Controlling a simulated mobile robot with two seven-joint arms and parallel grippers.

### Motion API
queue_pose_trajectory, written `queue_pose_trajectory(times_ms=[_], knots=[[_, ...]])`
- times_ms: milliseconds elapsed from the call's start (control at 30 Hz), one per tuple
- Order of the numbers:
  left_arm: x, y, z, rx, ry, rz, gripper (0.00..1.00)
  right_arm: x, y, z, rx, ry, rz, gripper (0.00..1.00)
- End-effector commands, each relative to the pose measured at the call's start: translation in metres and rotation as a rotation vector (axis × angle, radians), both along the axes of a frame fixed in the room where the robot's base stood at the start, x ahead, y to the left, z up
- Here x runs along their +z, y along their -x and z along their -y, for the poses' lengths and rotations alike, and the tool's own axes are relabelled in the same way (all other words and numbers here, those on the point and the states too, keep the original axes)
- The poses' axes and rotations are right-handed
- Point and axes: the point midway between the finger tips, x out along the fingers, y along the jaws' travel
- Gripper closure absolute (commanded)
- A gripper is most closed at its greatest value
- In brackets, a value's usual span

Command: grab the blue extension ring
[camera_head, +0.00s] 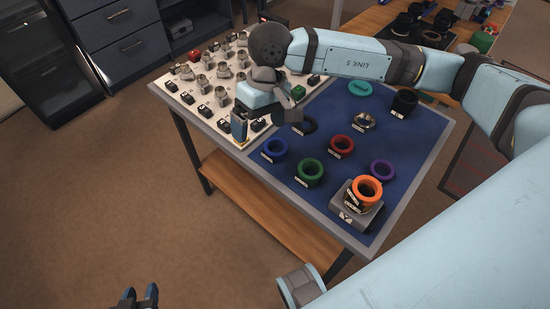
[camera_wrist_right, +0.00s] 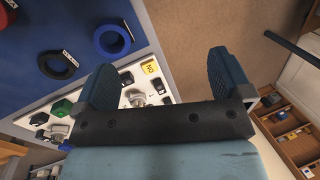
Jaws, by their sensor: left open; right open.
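The blue extension ring (camera_head: 273,150) lies on the blue mat near the table's front-left edge, with a small white label beside it. The blue ring also shows in the right wrist view (camera_wrist_right: 113,40), up and left of the jaws. My right gripper (camera_head: 242,128) is over the edge of the white board, left of and behind the ring and apart from it. Its fingers are spread and empty in the right wrist view (camera_wrist_right: 160,78). My left gripper (camera_head: 141,298) is open and empty at the bottom of the head view, over the floor, away from the table.
A black ring (camera_head: 304,125), green ring (camera_head: 310,173), red ring (camera_head: 341,146) and purple ring (camera_head: 382,170) lie nearby on the mat (camera_head: 400,145). An orange ring (camera_head: 367,190) sits on a grey stand. The white board (camera_head: 185,85) holds many small parts. My right arm spans the table's back.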

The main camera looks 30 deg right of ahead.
Motion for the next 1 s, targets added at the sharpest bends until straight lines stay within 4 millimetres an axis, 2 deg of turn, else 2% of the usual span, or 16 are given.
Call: queue_pose_trajectory(times_ms=[33, 100, 233, 367, 633, 1000], knots=[[-0.006, -0.001, 0.001, 0.0, 0.002, 0.003, 0.57, -0.003, -0.009, 0.016, 0.039, 0.068, 0.048, 0.03], [-0.007, -0.001, 0.001, 0.0, 0.004, 0.006, 0.57, 0.0, -0.017, 0.032, 0.087, 0.144, 0.094, 0.03], [-0.008, -0.001, 0.002, 0.0, 0.005, 0.005, 0.57, 0.002, -0.024, 0.048, 0.131, 0.22, 0.13, 0.03], [-0.009, -0.001, 0.002, -0.001, 0.005, 0.003, 0.57, -0.015, -0.024, 0.051, 0.14, 0.233, 0.132, 0.03], [-0.012, -0.001, 0.002, -0.002, 0.004, 0.006, 0.57, -0.066, -0.024, 0.05, 0.139, 0.228, 0.131, 0.03], [-0.011, -0.001, 0.003, -0.003, 0.008, 0.01, 0.57, -0.094, -0.025, 0.048, 0.138, 0.227, 0.132, 0.03]])
